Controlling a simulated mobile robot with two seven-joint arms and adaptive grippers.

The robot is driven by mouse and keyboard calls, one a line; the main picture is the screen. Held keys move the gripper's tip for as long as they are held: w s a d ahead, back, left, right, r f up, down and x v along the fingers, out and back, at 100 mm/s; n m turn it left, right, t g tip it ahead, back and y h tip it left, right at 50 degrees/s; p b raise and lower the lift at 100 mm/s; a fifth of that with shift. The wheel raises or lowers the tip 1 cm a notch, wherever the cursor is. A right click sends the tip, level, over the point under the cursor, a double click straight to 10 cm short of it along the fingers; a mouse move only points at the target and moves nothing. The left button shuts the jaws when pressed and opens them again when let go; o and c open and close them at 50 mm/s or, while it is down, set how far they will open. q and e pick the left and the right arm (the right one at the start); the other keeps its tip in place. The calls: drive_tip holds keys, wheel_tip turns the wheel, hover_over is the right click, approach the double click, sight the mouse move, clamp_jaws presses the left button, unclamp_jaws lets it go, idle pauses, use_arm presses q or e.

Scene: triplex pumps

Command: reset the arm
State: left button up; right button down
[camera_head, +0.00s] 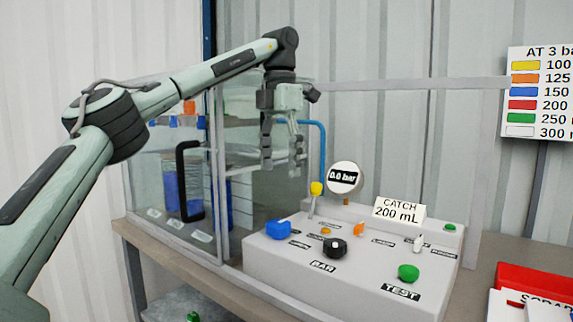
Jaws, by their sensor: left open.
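My left arm comes in from the left and reaches up over the bench. Its left gripper (282,165) hangs pointing down, open and empty, in front of the glass cabinet and above the back left of the control panel (345,285). The fingers are apart and touch nothing that I can see. My right gripper is not in view.
The panel carries a gauge (345,178) reading 0.0 bar, a yellow-tipped lever (316,188), a black knob (335,248), a green button (408,272) and a "CATCH 200 mL" sign (399,210). A glass cabinet (150,190) stands left. A red box (535,282) lies right.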

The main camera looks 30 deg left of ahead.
sight(280, 223)
use_arm(q)
wheel_tip(280, 223, down, 12)
drive_tip(key=shift+f, duration=0.1)
idle(0.7)
idle(0.3)
